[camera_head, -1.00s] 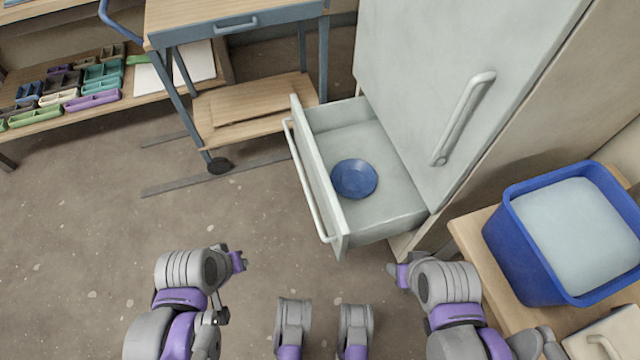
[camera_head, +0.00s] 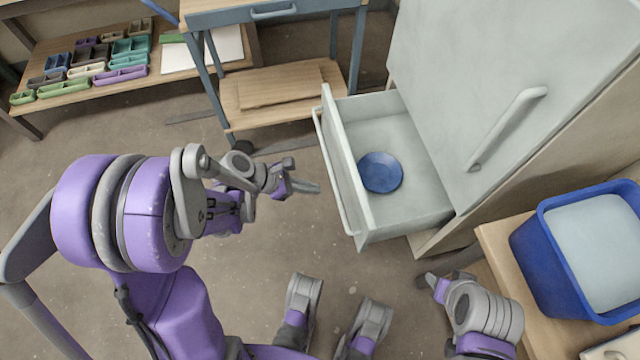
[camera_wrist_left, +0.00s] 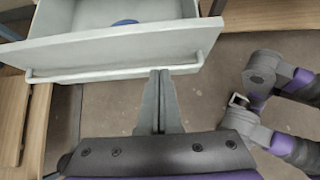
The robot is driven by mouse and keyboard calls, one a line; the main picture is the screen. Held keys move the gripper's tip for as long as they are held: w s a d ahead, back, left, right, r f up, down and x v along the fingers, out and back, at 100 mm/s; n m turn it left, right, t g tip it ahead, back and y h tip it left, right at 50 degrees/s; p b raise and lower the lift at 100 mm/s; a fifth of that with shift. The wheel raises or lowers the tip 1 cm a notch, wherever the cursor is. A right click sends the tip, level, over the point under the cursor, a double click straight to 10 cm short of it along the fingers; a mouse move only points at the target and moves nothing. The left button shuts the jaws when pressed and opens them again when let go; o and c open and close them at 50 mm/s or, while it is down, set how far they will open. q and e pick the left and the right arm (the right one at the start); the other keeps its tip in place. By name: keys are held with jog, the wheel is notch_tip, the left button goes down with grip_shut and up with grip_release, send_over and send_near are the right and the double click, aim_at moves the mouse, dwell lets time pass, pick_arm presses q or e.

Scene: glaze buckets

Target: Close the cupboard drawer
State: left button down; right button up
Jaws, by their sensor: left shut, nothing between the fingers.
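The cupboard drawer (camera_head: 412,212) is pulled open from the pale grey cupboard (camera_head: 470,80). Its long bar handle (camera_head: 333,180) runs along the front panel, and a blue plate (camera_head: 380,172) lies inside. My left gripper (camera_head: 316,188) is shut and empty, its tips just short of the drawer front. In the left wrist view the shut fingers (camera_wrist_left: 160,76) point at the drawer front (camera_wrist_left: 120,50), close to the handle (camera_wrist_left: 100,73); whether they touch is unclear. My right gripper (camera_head: 428,283) is low near the side table; its jaws are too small to read.
A blue bucket (camera_head: 545,260) with pale contents stands on a wooden side table (camera_head: 495,245) at right. A blue-framed wheeled cart (camera_head: 225,95) stands behind the drawer. A low shelf (camera_head: 60,90) holds several coloured trays.

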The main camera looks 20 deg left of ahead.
aim_at(355, 191)
pick_arm(q)
jog(key=x, duration=0.3)
jog(key=b+x, duration=0.1)
jog(key=x, duration=0.2)
jog(key=d+r+b+x, duration=0.1)
jog(key=x, duration=0.2)
jog(key=shift+w+d+f, duration=0.1)
jog(key=shift+w, duration=0.35)
jog(key=shift+w+d, duration=0.45)
jog(key=shift+d, duration=0.15)
jog(key=shift+d, duration=0.1)
jog(key=w+d, duration=0.6)
jog(key=d, duration=0.3)
jog(key=w+d, duration=0.6)
jog(key=d, duration=0.3)
jog(key=shift+w+d+b, duration=0.3)
jog(key=shift+w, duration=0.05)
jog(key=shift+a, duration=0.15)
